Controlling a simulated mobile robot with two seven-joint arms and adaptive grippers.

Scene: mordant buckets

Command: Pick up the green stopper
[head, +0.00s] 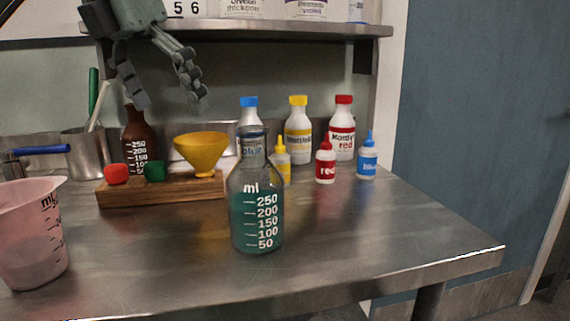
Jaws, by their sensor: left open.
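The green stopper (155,171) sits on the wooden block (160,191) at the left of the steel table, between a red stopper (117,174) and a yellow funnel (201,150). My left gripper (168,105) hangs above and behind the block in the picture, fingers pointing down. It is open and empty, with clear space between it and the green stopper. My right gripper is not in view.
A flask of green liquid (257,215) stands in front of the block. A brown bottle (139,140) stands behind it. A pink measuring jug (28,235) is at front left. Several dye bottles stand at the back right. A shelf (290,29) hangs above. The right of the table (400,240) is clear.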

